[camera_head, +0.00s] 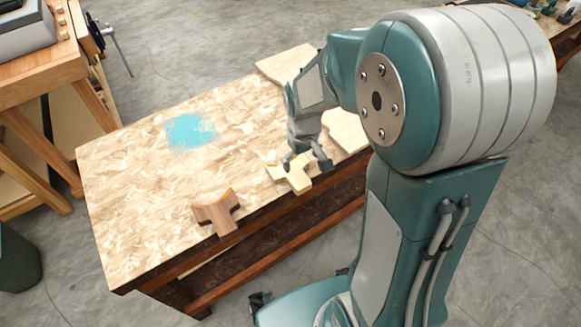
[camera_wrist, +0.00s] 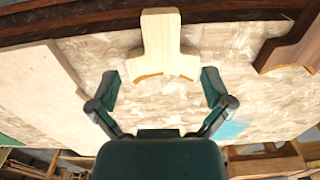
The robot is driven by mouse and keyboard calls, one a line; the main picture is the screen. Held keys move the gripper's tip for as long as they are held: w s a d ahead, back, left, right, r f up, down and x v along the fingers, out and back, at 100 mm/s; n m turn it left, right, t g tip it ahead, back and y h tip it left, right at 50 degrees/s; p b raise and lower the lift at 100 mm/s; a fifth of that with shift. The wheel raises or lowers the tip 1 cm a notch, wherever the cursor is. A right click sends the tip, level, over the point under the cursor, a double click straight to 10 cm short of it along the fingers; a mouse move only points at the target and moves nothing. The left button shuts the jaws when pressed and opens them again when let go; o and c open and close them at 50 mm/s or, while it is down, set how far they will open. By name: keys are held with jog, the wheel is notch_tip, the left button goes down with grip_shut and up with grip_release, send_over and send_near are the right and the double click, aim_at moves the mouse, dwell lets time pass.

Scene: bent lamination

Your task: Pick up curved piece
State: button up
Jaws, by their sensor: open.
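A pale wooden piece (camera_head: 288,178), T-shaped with a curved edge, lies flat near the table's front edge in the head view. My gripper (camera_head: 307,160) is open and points down right at it. In the wrist view the pale piece (camera_wrist: 163,38) shows its curved edge towards my gripper (camera_wrist: 160,76), between and just beyond the two open fingertips. I cannot tell the height gap. A dark brown piece (camera_head: 216,212) of similar shape lies further left at the front edge. It shows partly at the right of the wrist view (camera_wrist: 290,48).
The table (camera_head: 130,190) has a mottled wood top with a blue paint patch (camera_head: 190,130). Flat pale boards (camera_head: 285,62) lie at its right end, by my arm. The table's left part is clear. A wooden stand (camera_head: 50,95) is at the far left.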

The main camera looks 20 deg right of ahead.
aim_at(301, 181)
notch_tip(301, 181, down, 9)
jog(key=shift+s+a+r, duration=0.1)
jog(key=shift+s+r, duration=0.05)
jog(key=shift+r, duration=0.05)
dwell(0.3)
jog(key=c, duration=1.1)
